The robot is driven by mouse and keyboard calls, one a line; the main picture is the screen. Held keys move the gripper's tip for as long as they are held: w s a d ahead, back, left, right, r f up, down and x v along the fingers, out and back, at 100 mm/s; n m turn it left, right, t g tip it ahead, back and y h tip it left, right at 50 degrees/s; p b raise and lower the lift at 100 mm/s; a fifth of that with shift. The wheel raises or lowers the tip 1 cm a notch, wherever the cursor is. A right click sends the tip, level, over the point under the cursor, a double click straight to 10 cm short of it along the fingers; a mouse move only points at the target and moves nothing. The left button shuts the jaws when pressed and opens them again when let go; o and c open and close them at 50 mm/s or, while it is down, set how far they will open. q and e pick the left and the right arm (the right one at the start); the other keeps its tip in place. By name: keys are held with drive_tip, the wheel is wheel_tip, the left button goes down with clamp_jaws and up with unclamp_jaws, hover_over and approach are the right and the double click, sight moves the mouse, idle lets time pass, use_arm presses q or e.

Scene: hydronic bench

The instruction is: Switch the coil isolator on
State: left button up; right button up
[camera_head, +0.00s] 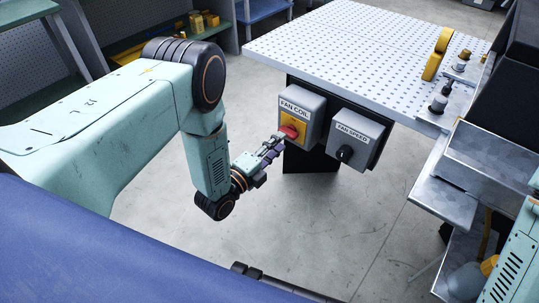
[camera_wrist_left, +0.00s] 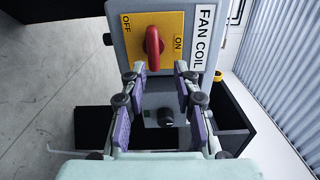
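The coil isolator is a grey box labelled FAN COIL (camera_head: 303,104) under the edge of the perforated bench. It carries a yellow plate with a red rotary handle (camera_head: 289,131). In the left wrist view, the red handle (camera_wrist_left: 153,48) stands upright in the picture, with OFF to its left and ON to its right; which one it is set to I cannot tell. My left gripper (camera_head: 276,143) is just in front of the handle. In the left wrist view its fingers (camera_wrist_left: 156,74) are apart with nothing between them, their tips near the plate's lower edge. My right gripper is not visible.
A grey FAN SPEED box (camera_head: 360,132) with a black knob (camera_head: 345,154) hangs right beside the isolator. The perforated bench top (camera_head: 350,45) is above both. Metal fittings and a yellow-handled part (camera_head: 437,55) stand at the right.

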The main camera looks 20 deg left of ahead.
sight(288, 133)
use_arm(q)
drive_tip(key=x, duration=0.1)
drive_tip(key=b+x, duration=0.1)
drive_tip(key=x, duration=0.2)
drive_tip(key=shift+w+a+f+b, duration=0.2)
drive_tip(key=shift+w+b, duration=0.15)
drive_tip(key=shift+w+a+f, duration=0.15)
drive_tip(key=shift+a+f, duration=0.1)
drive_tip(key=shift+a, duration=0.05)
drive_tip(key=shift+c, duration=1.3)
drive_tip(key=shift+f, duration=0.1)
drive_tip(key=shift+c, duration=0.7)
drive_tip(key=shift+d, duration=0.2)
clamp_jaws()
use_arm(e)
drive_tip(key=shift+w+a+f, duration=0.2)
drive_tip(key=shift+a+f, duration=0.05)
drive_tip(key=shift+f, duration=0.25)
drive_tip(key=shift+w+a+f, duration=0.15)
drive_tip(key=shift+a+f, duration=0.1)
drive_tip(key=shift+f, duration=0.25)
